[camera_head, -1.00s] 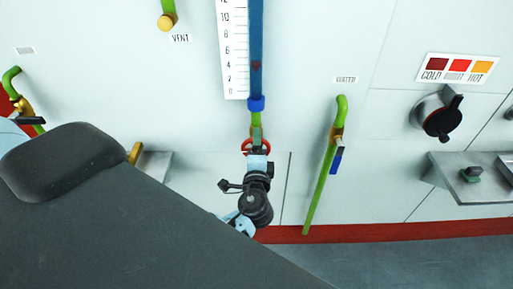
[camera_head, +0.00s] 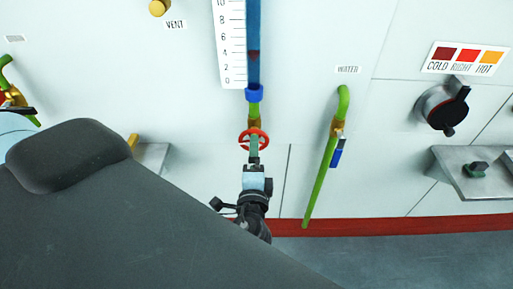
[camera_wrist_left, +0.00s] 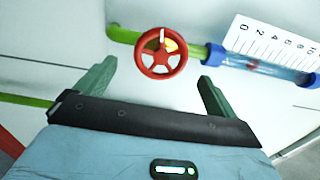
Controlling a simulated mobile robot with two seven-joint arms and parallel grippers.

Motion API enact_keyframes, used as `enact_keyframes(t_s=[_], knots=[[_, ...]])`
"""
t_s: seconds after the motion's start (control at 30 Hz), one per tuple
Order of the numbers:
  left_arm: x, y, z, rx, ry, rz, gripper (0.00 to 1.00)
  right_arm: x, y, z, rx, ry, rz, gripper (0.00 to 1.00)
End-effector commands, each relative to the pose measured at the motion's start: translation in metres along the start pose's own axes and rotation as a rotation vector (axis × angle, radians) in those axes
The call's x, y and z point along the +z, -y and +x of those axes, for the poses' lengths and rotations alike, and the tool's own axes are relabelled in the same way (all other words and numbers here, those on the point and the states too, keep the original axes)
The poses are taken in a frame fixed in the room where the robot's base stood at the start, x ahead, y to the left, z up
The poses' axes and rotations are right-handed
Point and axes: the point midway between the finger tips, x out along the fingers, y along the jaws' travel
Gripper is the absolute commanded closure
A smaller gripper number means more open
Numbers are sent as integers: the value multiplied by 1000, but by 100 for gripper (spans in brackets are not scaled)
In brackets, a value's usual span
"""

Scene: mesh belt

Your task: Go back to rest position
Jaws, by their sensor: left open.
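My left gripper (camera_head: 254,150) is just below the red handwheel (camera_head: 253,139) at the foot of the blue gauge tube in the head view. In the left wrist view the two green fingers of the left gripper (camera_wrist_left: 154,88) are wide apart with nothing between them. The red handwheel (camera_wrist_left: 161,53) shows beyond the fingertips, apart from them. My right gripper is in neither view.
The blue tube (camera_head: 253,50) and white scale (camera_head: 231,45) rise above the handwheel. A green pipe with a blue lever (camera_head: 337,152) stands to the right. Further right are a black knob (camera_head: 442,107) and a metal shelf (camera_head: 480,182). Grey floor lies below.

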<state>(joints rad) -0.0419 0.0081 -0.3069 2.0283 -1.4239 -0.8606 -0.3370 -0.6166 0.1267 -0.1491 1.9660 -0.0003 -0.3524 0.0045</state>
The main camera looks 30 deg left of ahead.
Motion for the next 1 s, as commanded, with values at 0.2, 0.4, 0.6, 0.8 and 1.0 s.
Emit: enact_keyframes(t_s=[0.2,0.4,0.6,0.8,1.0], knots=[[0,1,-8,-2,2,0,5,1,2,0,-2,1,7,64],[0,2,-8,-2,1,-1,5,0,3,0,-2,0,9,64],[0,2,-8,-2,1,-1,5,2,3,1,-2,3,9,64],[2,-26,-12,77,-33,-26,5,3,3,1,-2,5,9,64],[12,-117,-43,362,-134,-162,5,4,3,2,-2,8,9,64]])
